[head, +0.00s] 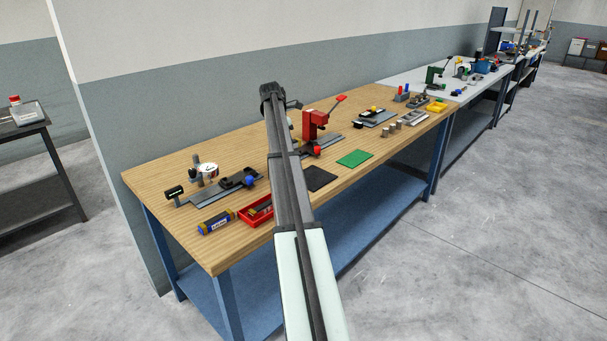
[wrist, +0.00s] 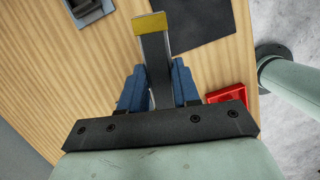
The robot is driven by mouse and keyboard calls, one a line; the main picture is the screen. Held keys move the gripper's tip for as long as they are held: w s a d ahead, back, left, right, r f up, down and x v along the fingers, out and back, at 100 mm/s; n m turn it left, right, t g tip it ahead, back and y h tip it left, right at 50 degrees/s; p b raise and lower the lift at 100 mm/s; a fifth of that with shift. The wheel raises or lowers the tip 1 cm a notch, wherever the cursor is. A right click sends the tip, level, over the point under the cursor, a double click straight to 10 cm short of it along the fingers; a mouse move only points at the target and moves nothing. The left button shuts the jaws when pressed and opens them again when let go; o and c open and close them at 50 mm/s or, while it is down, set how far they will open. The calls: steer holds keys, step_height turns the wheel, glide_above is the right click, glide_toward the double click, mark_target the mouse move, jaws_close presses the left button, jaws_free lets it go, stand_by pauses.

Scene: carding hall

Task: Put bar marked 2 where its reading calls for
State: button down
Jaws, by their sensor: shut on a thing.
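My gripper (wrist: 157,78) is shut on a grey bar with a yellow end (wrist: 154,50), held between its blue fingers. The number on the bar does not show. In the head view my arm hides the gripper and the bar. The black mat (head: 319,179) and a green mat (head: 355,158) lie near the bench's front edge. A dial gauge (head: 209,170) stands by a grey fixture (head: 222,188) with a small dark display (head: 174,191); no reading is legible.
A red tray (head: 253,217) lies left of the black mat and also shows in the wrist view (wrist: 227,94). A red press (head: 315,125) stands behind the mats. Small metal cylinders (head: 389,130) stand farther right.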

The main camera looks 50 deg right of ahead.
mark_target(299, 142)
steer(key=s+d+f, duration=0.2)
steer(key=s+d, duration=0.4)
steer(key=shift+w+f+n+t, duration=0.15)
steer(key=shift+w+f+n, duration=0.2)
steer(key=shift+f, duration=1.25)
steer(key=shift+w+f+n+t, duration=0.15)
steer(key=shift+f+n, duration=0.3)
steer(key=shift+f, duration=1.15)
steer(key=shift+w+f+n+t, duration=0.1)
steer(key=shift+w+f+n, duration=0.25)
steer(key=shift+f, duration=1.25)
steer(key=c, duration=0.8)
jaws_free()
steer(key=shift+f, duration=0.1)
steer(key=v, duration=1.2)
steer(key=shift+a, duration=0.2)
